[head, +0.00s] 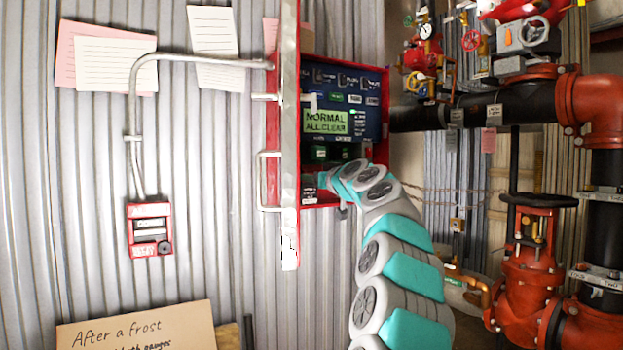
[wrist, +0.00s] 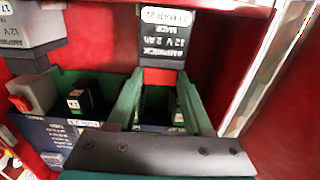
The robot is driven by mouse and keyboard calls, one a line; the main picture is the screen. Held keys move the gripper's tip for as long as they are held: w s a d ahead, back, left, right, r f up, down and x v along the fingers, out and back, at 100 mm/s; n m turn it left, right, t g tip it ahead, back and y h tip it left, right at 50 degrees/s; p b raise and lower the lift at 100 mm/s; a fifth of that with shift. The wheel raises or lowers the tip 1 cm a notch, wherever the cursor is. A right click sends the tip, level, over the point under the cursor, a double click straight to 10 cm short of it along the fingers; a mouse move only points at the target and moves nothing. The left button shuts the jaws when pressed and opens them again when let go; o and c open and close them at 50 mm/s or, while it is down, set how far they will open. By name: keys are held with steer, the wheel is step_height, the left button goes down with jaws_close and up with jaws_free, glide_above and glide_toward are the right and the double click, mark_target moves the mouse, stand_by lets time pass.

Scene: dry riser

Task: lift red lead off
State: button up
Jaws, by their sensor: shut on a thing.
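In the wrist view my gripper (wrist: 158,82) has its two green fingers around a small red piece (wrist: 161,76), which I take to be the red lead. The fingers partly hide it. It sits against the end of a dark battery with a white label (wrist: 163,35), whose text is upside down. Below it, between the fingers, is a dark recess with a small black block.
A second grey battery (wrist: 32,28) stands at the left in the wrist view, with a pale red-ended block (wrist: 38,92) near it. The open cabinet door (head: 290,130) stands edge-on left of the arm. The panel display (head: 326,121) reads NORMAL ALL CLEAR. Red pipework (head: 595,110) fills the right.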

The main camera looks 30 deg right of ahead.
jaws_close()
steer(key=shift+r, duration=0.15)
steer(key=shift+r+p, duration=0.45)
steer(key=shift+r, duration=0.75)
steer(key=o, duration=0.9)
jaws_free()
steer(key=shift+c, duration=0.2)
steer(key=shift+f, duration=0.1)
